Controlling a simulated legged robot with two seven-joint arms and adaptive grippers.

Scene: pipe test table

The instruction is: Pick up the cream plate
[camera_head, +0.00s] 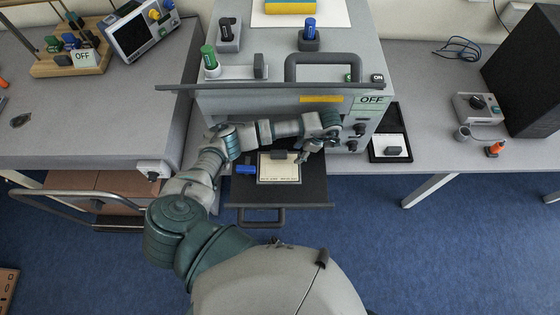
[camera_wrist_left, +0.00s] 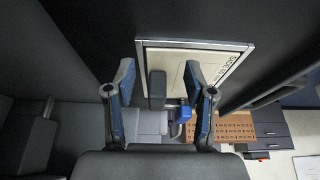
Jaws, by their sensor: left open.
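The cream plate (camera_head: 280,173) lies in a dark open drawer below the grey cabinet in the head view. It has a dark upright grip block (camera_head: 279,154) and printed edges. My left gripper (camera_head: 304,155) is at the plate's right side, just right of the block. In the left wrist view the framed plate (camera_wrist_left: 208,62) is beyond the fingertips, and the grey block (camera_wrist_left: 157,90) shows between the open blue-padded fingers (camera_wrist_left: 163,76). Both fingers look clear of the block; the exact depth cannot be told. My right gripper is not in view.
A blue-handled item (camera_head: 245,169) lies left of the plate. The drawer (camera_head: 313,190) has a front handle (camera_head: 262,218). The cabinet's raised front panel (camera_head: 230,88) overhangs my arm. A black tray (camera_head: 376,150) with a pale plate stands right of the cabinet.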

